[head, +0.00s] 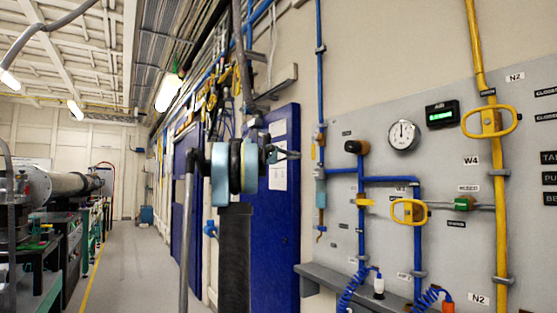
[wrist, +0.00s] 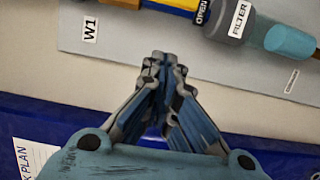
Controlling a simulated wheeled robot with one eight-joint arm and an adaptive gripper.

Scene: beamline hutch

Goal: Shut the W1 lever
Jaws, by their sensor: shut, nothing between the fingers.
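The W1 lever shows as a yellow strip (wrist: 170,4) at the top edge of the wrist view, lying along the pipe, with an OPEN mark at its right end; the rest is cut off. The W1 label (wrist: 90,29) is to its left. In the head view a small yellow strip (head: 313,151) on the left blue pipe appears to be this lever. My gripper (wrist: 163,58) is shut and empty, pointing towards the panel, apart from the lever in the wrist view. In the head view my gripper (head: 294,155) is just left of the pipe.
A filter (wrist: 236,22) sits on the pipe beside the lever. The grey panel (head: 446,262) carries yellow handles (head: 409,211), a gauge (head: 403,135) and pipes. A grey ledge (head: 345,283) juts out below. A blue door (head: 283,230) stands left of the panel. The aisle floor is clear.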

